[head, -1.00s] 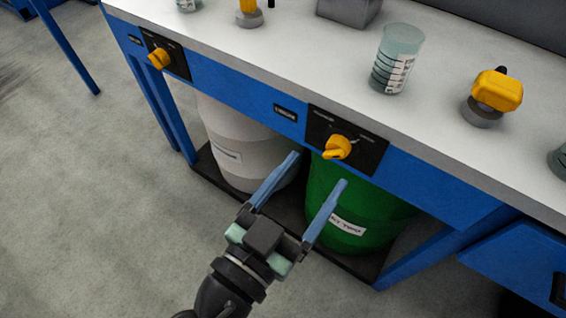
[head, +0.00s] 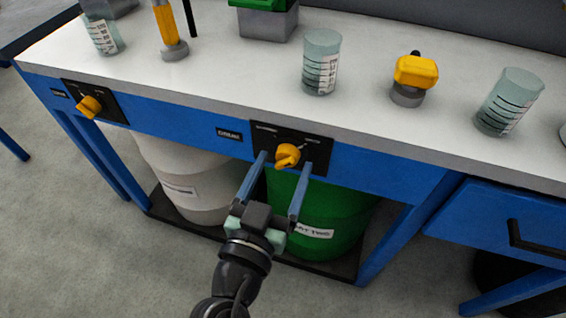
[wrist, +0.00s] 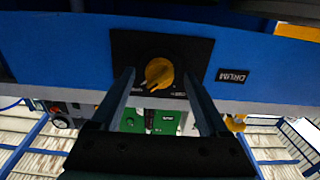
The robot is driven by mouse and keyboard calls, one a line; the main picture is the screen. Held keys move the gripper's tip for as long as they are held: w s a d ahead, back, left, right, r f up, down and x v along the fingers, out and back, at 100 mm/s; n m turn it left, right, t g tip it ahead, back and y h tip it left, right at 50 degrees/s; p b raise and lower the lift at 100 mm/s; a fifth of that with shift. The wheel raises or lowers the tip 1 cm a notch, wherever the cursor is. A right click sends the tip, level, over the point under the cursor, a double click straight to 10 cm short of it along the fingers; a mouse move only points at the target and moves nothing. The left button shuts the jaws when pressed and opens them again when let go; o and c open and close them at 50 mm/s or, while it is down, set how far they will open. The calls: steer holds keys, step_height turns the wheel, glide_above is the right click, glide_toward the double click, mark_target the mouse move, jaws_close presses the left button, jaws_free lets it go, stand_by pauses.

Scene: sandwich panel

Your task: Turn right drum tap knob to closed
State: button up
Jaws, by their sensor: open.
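The right drum tap knob (head: 287,155) is a yellow knob on a black plate (head: 265,135) on the bench's blue front, above the green drum (head: 330,205). In the head view its pointer end slants down and left. My gripper (head: 281,160) is open, its two blue fingers reaching up toward the plate, one on each side of the knob. In the wrist view the knob (wrist: 159,72) shows just beyond and between the fingertips (wrist: 158,75), and I see no finger touching it. The left tap knob (head: 89,106) is on its own black plate further left.
A white drum (head: 190,180) stands left of the green one on a dark tray (head: 160,208). Beakers (head: 321,62), (head: 508,102) and a yellow-topped device (head: 415,75) stand on the white benchtop (head: 240,75). A blue drawer (head: 505,225) is at right. The floor in front is clear.

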steer(key=shift+w+d, duration=0.15)
steer(key=shift+w, duration=0.3)
jaws_close()
